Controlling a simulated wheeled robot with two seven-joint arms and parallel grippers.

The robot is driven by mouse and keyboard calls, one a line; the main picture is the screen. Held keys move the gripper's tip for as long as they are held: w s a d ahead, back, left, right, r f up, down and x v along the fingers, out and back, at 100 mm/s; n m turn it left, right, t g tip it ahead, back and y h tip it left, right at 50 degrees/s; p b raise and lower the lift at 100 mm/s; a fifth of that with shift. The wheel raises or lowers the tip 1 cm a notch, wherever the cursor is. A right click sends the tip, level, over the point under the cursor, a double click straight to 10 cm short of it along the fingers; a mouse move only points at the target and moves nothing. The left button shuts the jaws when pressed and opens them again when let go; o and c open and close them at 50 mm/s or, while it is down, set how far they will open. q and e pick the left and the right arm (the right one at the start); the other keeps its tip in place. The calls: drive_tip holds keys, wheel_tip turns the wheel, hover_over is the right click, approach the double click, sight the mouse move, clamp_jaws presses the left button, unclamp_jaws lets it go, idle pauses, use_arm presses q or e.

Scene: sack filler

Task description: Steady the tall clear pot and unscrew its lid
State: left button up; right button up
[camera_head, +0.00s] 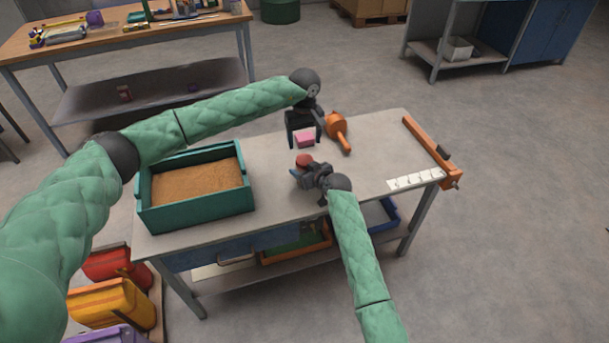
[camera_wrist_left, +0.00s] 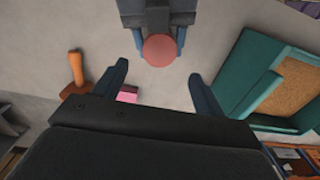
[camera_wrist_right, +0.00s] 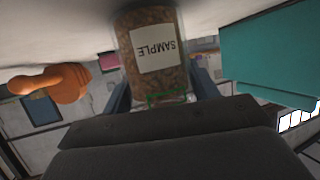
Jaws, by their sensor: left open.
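The tall clear pot (camera_wrist_right: 155,50) shows in the right wrist view with brown contents and a white SAMPLE label; it appears upside down there. Its round red lid (camera_head: 304,160) is on top, and also shows in the left wrist view (camera_wrist_left: 160,50). My right gripper (camera_head: 306,176) is shut on the pot, one finger on each side below the lid. My left gripper (camera_head: 303,133) is open and empty, pointing down behind the pot. In the left wrist view the lid lies just beyond its fingertips, apart from them. The pot's base is hidden in the head view.
A pink block (camera_head: 304,139) lies by my left gripper. An orange tool (camera_head: 338,133) lies behind it. A teal box of brown grain (camera_head: 143,213) stands at left. An orange bar (camera_head: 430,148) and white labelled strip (camera_head: 415,179) are at right. The table between is clear.

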sight(305, 159)
use_arm(q)
drive_tip(key=shift+c, duration=1)
use_arm(e)
clamp_jaws()
use_arm(q)
drive_tip(key=m, duration=0.4)
drive_tip(key=shift+m, duration=0.3)
drive_tip(key=shift+f, duration=4)
drive_tip(key=shift+c, duration=0.4)
